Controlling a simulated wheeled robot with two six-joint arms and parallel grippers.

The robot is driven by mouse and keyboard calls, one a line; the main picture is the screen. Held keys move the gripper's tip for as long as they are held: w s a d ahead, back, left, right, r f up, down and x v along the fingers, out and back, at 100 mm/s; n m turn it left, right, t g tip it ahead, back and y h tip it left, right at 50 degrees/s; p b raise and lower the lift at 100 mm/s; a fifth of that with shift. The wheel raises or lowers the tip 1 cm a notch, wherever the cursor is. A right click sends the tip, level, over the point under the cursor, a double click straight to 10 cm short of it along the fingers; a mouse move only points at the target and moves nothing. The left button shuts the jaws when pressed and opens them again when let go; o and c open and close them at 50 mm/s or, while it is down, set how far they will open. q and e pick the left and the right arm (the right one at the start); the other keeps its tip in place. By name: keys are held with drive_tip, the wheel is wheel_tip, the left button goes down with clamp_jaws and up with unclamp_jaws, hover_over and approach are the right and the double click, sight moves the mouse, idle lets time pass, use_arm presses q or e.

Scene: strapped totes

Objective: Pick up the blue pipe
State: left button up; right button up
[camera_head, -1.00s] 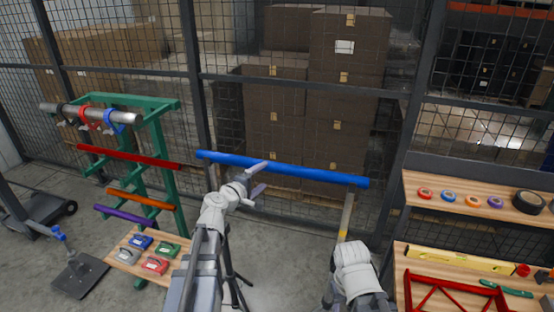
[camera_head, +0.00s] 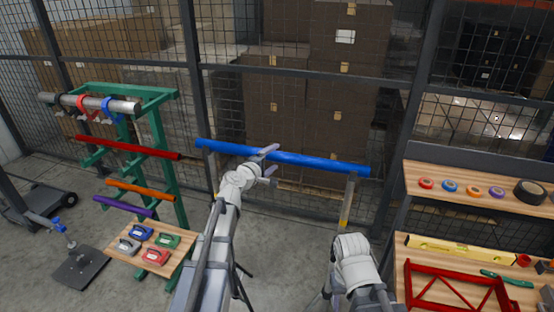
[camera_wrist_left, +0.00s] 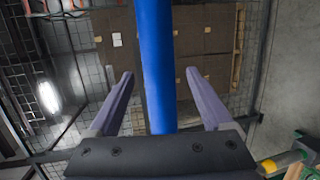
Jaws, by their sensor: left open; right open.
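The blue pipe (camera_head: 320,163) lies nearly level across the middle of the head view, its right end on a stand post (camera_head: 347,203); a support also shows under its left end. My left gripper (camera_head: 271,160) is open at the pipe, left of its middle. In the left wrist view the pipe (camera_wrist_left: 155,60) runs upright between the two spread fingers (camera_wrist_left: 163,98), with a gap on each side. I cannot tell how deep it sits between them. My right arm's wrist shows at the lower right of the head view, but its fingers are hidden.
A green rack (camera_head: 158,130) at left holds a grey pipe (camera_head: 118,105) with coloured clamps, plus red, orange and purple pipes. A small wooden table (camera_head: 118,256) carries several cases. Wooden shelves (camera_head: 416,180) with tape rolls and tools stand at right. A mesh fence and boxes are behind.

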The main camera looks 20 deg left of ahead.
use_arm(q)
drive_tip(key=shift+w+f, duration=0.1)
drive_tip(key=shift+w, duration=0.3)
drive_tip(key=shift+s, duration=0.1)
drive_tip(key=shift+c, duration=0.6)
clamp_jaws()
